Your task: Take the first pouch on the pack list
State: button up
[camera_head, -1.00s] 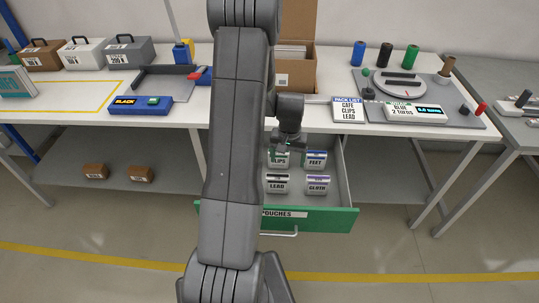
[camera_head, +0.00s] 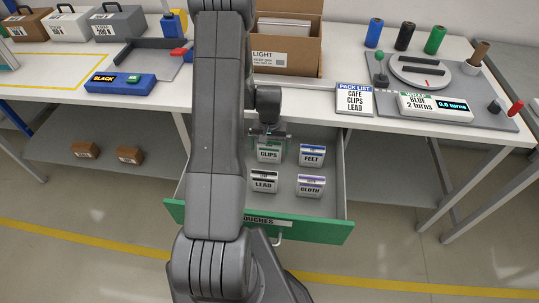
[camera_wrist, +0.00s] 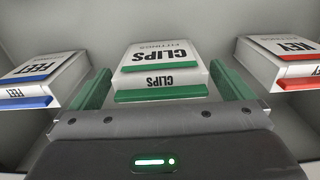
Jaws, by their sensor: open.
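The pack list card (camera_head: 354,101) on the table reads CAFE, CLIPS, LEAD from the top. An open drawer (camera_head: 330,227) with a green front, labelled POUCHES, holds white pouches. The CLIPS pouch (camera_head: 269,155) with a green band stands at the back; the wrist view shows it too (camera_wrist: 163,60). My gripper (camera_head: 268,137) is open over it, with green fingers (camera_wrist: 163,88) on either side. I cannot tell whether they touch it. The FEET pouch (camera_head: 311,155), LEAD pouch (camera_head: 263,184) and CLOTH pouch (camera_head: 311,186) stand nearby. I see no pouch reading CAFE.
In the wrist view a red-banded pouch (camera_wrist: 282,62), seeming to read KEY, stands right of CLIPS. My arm hides the drawer's left part in the head view. The table edge runs just behind the drawer. A cardboard box (camera_head: 287,60) and a turntable (camera_head: 421,71) stand on the table.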

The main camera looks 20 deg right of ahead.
jog(key=shift+f, duration=0.6)
jog(key=shift+r, duration=0.1)
jog(key=c, duration=1)
